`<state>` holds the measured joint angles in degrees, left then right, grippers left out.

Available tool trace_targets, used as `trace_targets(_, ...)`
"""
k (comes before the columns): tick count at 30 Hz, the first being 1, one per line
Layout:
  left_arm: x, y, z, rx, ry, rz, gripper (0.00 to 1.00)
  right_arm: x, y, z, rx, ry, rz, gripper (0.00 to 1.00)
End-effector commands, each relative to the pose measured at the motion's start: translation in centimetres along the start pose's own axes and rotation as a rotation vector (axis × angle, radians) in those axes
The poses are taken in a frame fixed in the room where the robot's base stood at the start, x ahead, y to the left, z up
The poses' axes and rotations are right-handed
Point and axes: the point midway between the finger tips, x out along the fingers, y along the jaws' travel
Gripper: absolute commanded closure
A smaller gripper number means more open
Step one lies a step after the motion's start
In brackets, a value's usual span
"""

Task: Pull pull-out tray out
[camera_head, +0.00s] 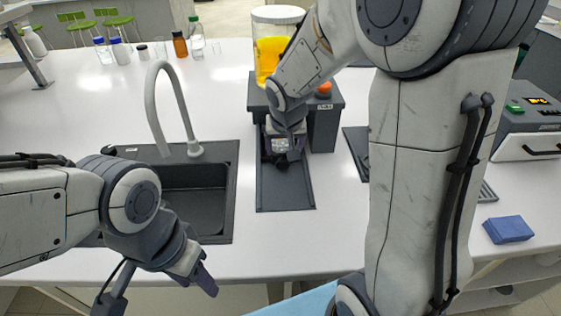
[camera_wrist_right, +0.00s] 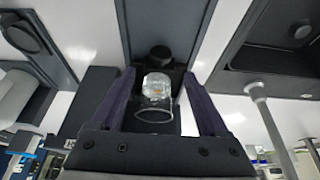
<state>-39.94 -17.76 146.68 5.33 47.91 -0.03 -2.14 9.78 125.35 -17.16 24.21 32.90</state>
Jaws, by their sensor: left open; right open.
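The pull-out tray (camera_head: 285,190) is a dark, flat, shallow-rimmed tray lying on the white bench. It extends forward from under the grey rig (camera_head: 325,122). My right gripper (camera_head: 292,154) is above the back part of the tray, close to the rig's front. In the right wrist view the tray (camera_wrist_right: 163,18) lies beyond the open fingers of my right gripper (camera_wrist_right: 160,76). A clear cup-like object (camera_wrist_right: 155,92) and a dark round knob (camera_wrist_right: 160,53) show between the fingers; I cannot tell whether they touch. My left gripper (camera_head: 205,277) is open and empty near the bench's front edge.
A dark sink (camera_head: 195,195) with a grey tap (camera_head: 165,105) is left of the tray. A clear vessel with yellow contents (camera_head: 268,52) stands on the rig. A blue block (camera_head: 508,229) and a grey machine (camera_head: 530,115) are at right. Bottles (camera_head: 180,44) stand at the back left.

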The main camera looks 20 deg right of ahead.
Motion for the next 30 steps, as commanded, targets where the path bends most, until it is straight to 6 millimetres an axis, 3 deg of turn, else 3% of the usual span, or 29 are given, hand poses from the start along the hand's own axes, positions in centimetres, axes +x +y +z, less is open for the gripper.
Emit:
trace_targets(6,0.3,0.0,0.0,0.000,0.000,0.000,0.50,4.4,0.0,0.2,-0.003,-0.007,0.002,0.22)
trace_targets(12,0.7,-0.1,0.0,0.000,0.000,0.000,0.50,7.2,-0.1,0.2,-0.005,-0.004,0.000,0.22)
trace_targets(25,0.8,-0.1,0.1,0.000,0.000,0.000,0.50,8.3,-0.2,0.1,-0.005,-0.002,-0.001,0.22)
trace_targets(26,0.8,-0.1,0.1,0.000,0.000,0.000,0.50,8.2,-0.2,0.1,-0.005,-0.002,-0.001,0.30)
trace_targets(30,0.8,-0.1,0.1,0.000,0.000,0.000,0.50,8.2,-0.2,0.1,-0.005,-0.002,-0.001,0.84)
